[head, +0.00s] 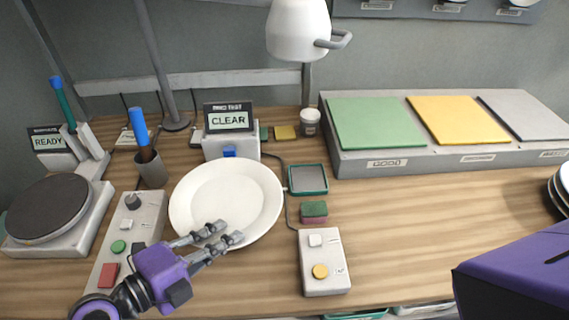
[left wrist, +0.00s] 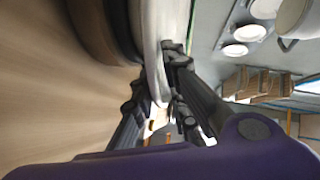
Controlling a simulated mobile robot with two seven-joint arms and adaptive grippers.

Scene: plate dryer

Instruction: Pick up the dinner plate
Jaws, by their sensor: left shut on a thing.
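The white dinner plate (head: 226,190) is left of the middle in the head view, in front of the test box. My left gripper (head: 228,232) is at its near right rim, shut on that rim with one finger on each side. In the left wrist view the plate (left wrist: 157,50) shows edge-on as a pale band running between the fingers (left wrist: 165,85). I cannot tell whether the plate touches the table. My right gripper's fingers are not seen; a purple part of my own body fills the lower right of the head view.
A hotplate (head: 47,208) and a button panel (head: 125,240) are to the left. The test box reading CLEAR (head: 230,145) is behind the plate. A green sponge (head: 314,209) and a control box (head: 323,265) are to the right.

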